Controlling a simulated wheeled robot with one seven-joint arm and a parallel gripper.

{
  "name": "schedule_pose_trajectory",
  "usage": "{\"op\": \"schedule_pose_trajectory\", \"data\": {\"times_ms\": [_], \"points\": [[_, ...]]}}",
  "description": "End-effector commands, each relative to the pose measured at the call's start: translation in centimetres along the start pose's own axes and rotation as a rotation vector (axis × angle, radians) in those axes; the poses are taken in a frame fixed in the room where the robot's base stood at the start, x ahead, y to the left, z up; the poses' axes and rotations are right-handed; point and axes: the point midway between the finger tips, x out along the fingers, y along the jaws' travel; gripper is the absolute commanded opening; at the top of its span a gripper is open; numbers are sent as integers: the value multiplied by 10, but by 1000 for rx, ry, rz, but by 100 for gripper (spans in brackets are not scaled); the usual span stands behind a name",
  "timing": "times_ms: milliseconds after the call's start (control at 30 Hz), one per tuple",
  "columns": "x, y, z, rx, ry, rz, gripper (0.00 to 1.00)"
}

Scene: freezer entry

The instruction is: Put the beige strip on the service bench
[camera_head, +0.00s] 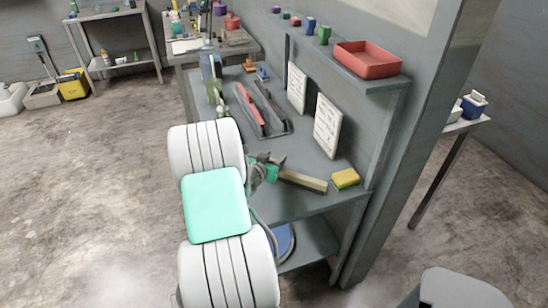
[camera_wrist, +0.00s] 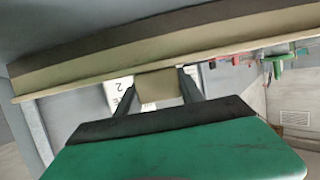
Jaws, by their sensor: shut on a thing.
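The beige strip (camera_head: 304,181) is a long, narrow bar with a darker top edge. In the head view it lies over the near end of the grey service bench (camera_head: 298,203), pointing toward the yellow sponge. My gripper (camera_head: 270,163) is shut on its left end. In the wrist view the strip (camera_wrist: 200,42) runs across the whole picture, and a beige part shows between the dark fingers of my gripper (camera_wrist: 158,90). I cannot tell whether the strip touches the bench top or is just above it.
A yellow sponge (camera_head: 345,179) sits at the bench's near right corner. A dark tray (camera_head: 264,110) with a red tool, bottles and two white cards (camera_head: 327,125) stand farther back. A shelf with a red bin (camera_head: 367,59) overhangs the right side. Bare bench shows between tray and strip.

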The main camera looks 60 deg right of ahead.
Motion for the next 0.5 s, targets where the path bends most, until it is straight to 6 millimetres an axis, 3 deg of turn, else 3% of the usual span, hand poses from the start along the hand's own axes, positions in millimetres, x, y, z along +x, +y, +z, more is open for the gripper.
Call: {"op": "schedule_pose_trajectory", "data": {"times_ms": [200, 233, 500], "points": [[2, 0, 5, 0, 0, 0, 1], [1, 0, 3, 0, -1, 0, 47], [1, 0, 3, 0, -1, 0, 67]]}}
